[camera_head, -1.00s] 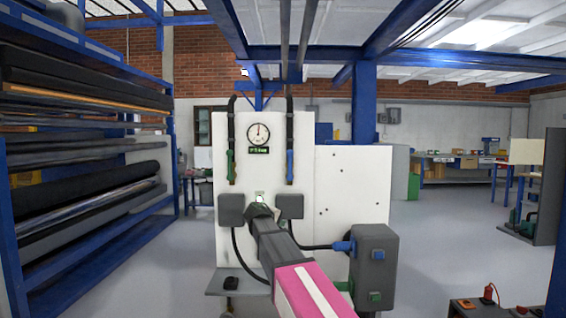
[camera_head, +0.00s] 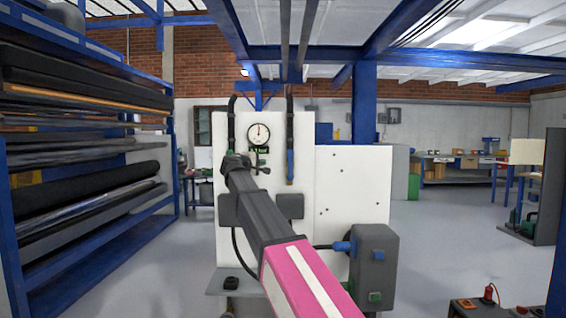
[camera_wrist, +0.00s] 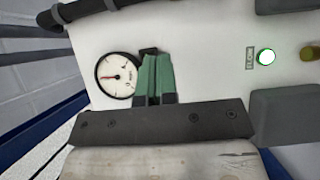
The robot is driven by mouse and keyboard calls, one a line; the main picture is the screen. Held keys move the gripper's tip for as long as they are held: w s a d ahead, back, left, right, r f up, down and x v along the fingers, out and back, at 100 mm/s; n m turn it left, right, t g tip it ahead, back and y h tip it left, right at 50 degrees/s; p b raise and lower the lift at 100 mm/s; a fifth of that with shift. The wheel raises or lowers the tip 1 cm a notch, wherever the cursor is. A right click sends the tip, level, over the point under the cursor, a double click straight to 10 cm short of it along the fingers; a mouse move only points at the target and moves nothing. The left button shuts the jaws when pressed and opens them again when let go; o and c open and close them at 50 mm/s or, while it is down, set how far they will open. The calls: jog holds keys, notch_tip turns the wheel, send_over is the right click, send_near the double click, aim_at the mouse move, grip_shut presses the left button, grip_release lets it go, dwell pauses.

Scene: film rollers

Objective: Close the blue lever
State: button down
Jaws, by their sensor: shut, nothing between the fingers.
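The blue lever (camera_head: 290,165) hangs upright along the lower part of the right black pipe on the white panel. In the head view, my gripper (camera_head: 238,159) is up at the left pipe, left of the blue lever and apart from it. It covers the green lever's place on that pipe. In the wrist view, my gripper's green fingers (camera_wrist: 155,55) are together with nothing between them, close beside the round gauge (camera_wrist: 117,75). The blue lever cannot be made out in the wrist view.
The white panel (camera_head: 352,185) carries the gauge (camera_head: 258,132) between the pipes. Grey boxes, one at the right (camera_head: 290,206), jut out below the levers. A grey motor box (camera_head: 375,262) stands lower right. A roller rack (camera_head: 85,170) is at the left.

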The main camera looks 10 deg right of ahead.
aim_at(290, 165)
jog(key=shift+w, duration=0.1)
jog(key=s+d+x, duration=0.2)
jog(key=x, duration=1)
jog(key=shift+w+d, duration=0.25)
jog(key=shift+d, duration=0.1)
jog(key=shift+d, duration=0.1)
